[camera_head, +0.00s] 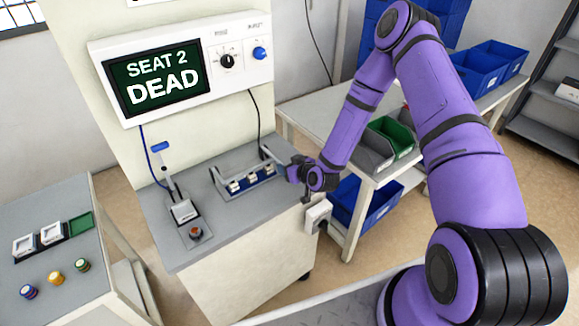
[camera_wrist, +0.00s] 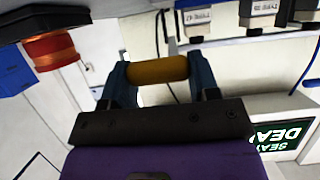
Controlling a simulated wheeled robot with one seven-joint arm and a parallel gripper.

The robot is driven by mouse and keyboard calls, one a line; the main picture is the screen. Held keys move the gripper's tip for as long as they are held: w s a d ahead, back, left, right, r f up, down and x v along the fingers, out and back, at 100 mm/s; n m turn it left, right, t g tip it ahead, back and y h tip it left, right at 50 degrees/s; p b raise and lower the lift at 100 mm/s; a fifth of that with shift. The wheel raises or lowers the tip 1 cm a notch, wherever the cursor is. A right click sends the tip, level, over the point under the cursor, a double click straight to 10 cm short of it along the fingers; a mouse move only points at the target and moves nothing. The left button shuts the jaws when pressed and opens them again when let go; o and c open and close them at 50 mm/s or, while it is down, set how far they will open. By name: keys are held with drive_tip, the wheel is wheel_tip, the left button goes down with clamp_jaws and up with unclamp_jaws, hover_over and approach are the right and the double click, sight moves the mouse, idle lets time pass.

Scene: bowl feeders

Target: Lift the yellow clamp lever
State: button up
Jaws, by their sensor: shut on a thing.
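The yellow clamp lever's grip (camera_wrist: 158,70) is a short yellow cylinder in the wrist view, lying crosswise between my two blue-grey fingers. My gripper (camera_wrist: 160,72) is shut on it. In the head view my gripper (camera_head: 295,170) is at the right end of the clamp fixture (camera_head: 250,182) on the grey bench. The yellow grip cannot be made out there, as my gripper and wrist cover that spot.
A blue-handled lever (camera_head: 160,147) stands up at the bench's left, behind a red-orange button (camera_head: 195,233). The screen (camera_head: 157,78) above reads "SEAT 2 DEAD". A side table (camera_head: 50,290) at left holds coloured round parts. Blue bins (camera_head: 475,72) stand at right.

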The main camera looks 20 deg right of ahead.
drive_tip(key=shift+w+a+r+g+h, duration=0.15)
drive_tip(key=shift+r+g, duration=0.25)
drive_tip(key=shift+r, duration=0.25)
drive_tip(key=shift+w+d+r+g+h, duration=0.15)
drive_tip(key=shift+r+g, duration=0.25)
drive_tip(key=shift+r, duration=0.2)
drive_tip(key=w+a+r+g+h, duration=0.1)
drive_tip(key=w+a+r+g, duration=0.1)
drive_tip(key=w+r, duration=0.3)
drive_tip(key=w+a+r+g+h, duration=0.1)
drive_tip(key=w+a+r+g, duration=0.1)
drive_tip(key=w+r+g, duration=0.3)
drive_tip(key=shift+w+a+r, duration=0.25)
drive_tip(key=shift+w+r, duration=0.25)
drive_tip(key=shift+w, duration=0.95)
drive_tip(key=shift+f, duration=0.1)
